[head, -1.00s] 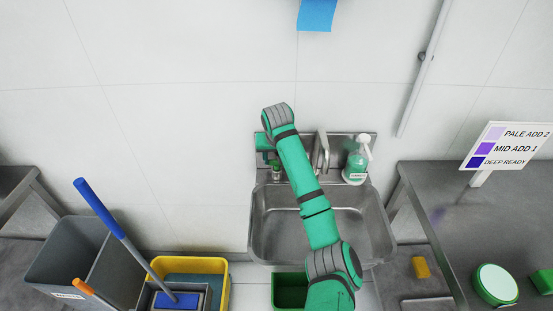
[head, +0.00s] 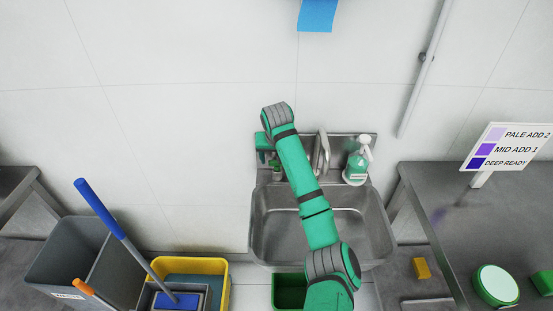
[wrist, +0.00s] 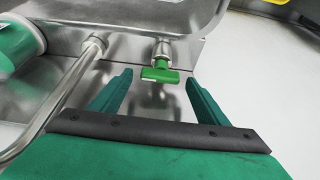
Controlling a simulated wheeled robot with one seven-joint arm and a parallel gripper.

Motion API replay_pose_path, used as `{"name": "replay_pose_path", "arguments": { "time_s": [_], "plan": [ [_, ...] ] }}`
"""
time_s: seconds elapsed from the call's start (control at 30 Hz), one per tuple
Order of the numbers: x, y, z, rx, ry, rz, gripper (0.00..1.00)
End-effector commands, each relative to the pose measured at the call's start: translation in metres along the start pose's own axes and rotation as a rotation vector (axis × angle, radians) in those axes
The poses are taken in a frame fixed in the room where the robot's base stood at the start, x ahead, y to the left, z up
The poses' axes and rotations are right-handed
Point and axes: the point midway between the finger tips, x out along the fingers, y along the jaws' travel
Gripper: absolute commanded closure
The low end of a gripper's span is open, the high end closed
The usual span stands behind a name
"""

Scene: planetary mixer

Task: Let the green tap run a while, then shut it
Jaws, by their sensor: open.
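The green tap (wrist: 160,74) shows in the wrist view as a green T-shaped handle on a short metal valve, its bar lying crosswise in the picture. My gripper (wrist: 158,89) is open, with one finger on each side of the handle's line; I cannot tell whether either touches it. In the head view my arm covers much of the tap area, and a small green part of the tap (head: 276,164) seems to show by the sink's back edge. The metal spout (head: 322,150) rises right of my arm. I see no water stream; the spout's outlet is unclear.
The steel sink basin (head: 355,232) lies below my arm. A soap bottle (head: 356,162) stands on its back ledge, right of the spout. A mop bucket (head: 215,267) stands left and a steel bench (head: 500,215) right. The wall is close behind.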

Motion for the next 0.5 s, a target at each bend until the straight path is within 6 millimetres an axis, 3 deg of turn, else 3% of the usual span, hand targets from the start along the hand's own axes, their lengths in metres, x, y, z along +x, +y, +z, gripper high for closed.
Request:
{"name": "replay_pose_path", "arguments": {
  "time_s": [0.5],
  "plan": [
    [-0.086, -0.001, -0.001, -0.001, 0.004, -0.001, 0.31]
  ]
}}
